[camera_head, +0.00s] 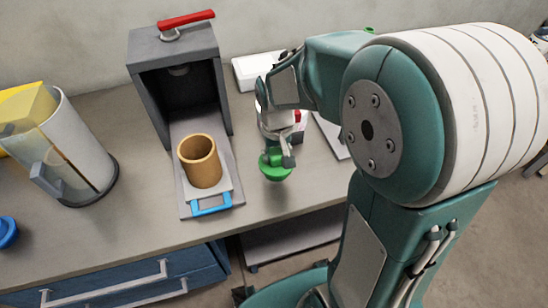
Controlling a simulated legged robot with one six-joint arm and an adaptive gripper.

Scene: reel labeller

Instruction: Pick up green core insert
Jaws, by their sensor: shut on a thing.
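The green core insert (273,174) is a small round green piece at the middle of the camera_head view. My gripper (275,158) points down and is shut on its upper part. The insert hangs a little above the bench, with a soft shadow below it, just right of the reel labeller. The gripper fingers hide part of the insert's top.
The grey labeller (150,80) has a red handle (187,18) on top. An orange-brown reel (200,160) stands on its tray, which has a blue handle (212,203). A grey cylindrical bin (85,140) stands left. A white box (245,70) sits behind. Blue drawers (120,285) are below.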

